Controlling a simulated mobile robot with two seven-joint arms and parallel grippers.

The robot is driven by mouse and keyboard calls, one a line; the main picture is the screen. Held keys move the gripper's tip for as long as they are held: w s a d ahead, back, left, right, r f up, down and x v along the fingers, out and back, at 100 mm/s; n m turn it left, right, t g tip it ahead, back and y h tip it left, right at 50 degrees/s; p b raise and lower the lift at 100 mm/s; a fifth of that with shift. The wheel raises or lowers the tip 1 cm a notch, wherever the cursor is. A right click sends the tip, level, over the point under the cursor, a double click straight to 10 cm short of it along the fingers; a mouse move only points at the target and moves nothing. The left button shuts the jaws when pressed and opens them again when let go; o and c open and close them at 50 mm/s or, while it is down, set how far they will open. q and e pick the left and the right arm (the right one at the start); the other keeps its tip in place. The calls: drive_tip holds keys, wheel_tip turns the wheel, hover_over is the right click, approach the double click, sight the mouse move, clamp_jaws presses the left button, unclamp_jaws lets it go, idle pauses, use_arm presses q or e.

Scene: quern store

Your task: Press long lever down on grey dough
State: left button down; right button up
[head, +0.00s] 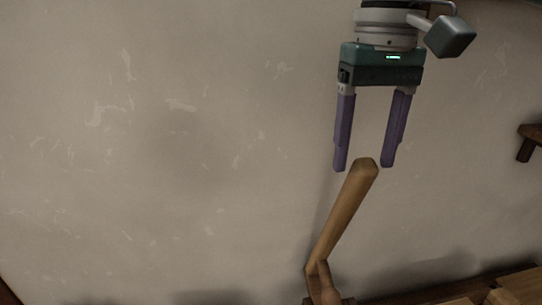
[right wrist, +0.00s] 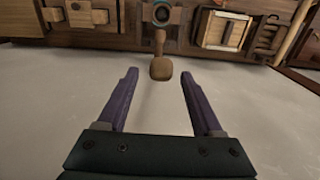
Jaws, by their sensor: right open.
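The long wooden lever (head: 345,212) rises at a slant from a wooden base (head: 326,290) at the bottom of the head view, its free end up and to the right. My right gripper (head: 361,169) points down with its purple fingers apart, its tips near the lever's top end and nothing held. In the right wrist view the lever's end (right wrist: 161,68) shows ahead, beyond and between the open fingertips (right wrist: 159,76). A round part with a dark ring (right wrist: 162,14) sits at the lever's far base. I cannot make out the grey dough. My left gripper is not in view.
A pale wall (head: 170,150) fills most of the head view. A small dark wooden bracket (head: 530,140) juts in at the right edge.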

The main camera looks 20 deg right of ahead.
sight(354, 206)
wheel_tip(354, 206, down, 5)
drive_tip(key=shift+f+p, duration=0.1)
drive_tip(key=shift+p, duration=0.35)
drive_tip(key=shift+c, duration=0.2)
clamp_jaws()
idle(1.0)
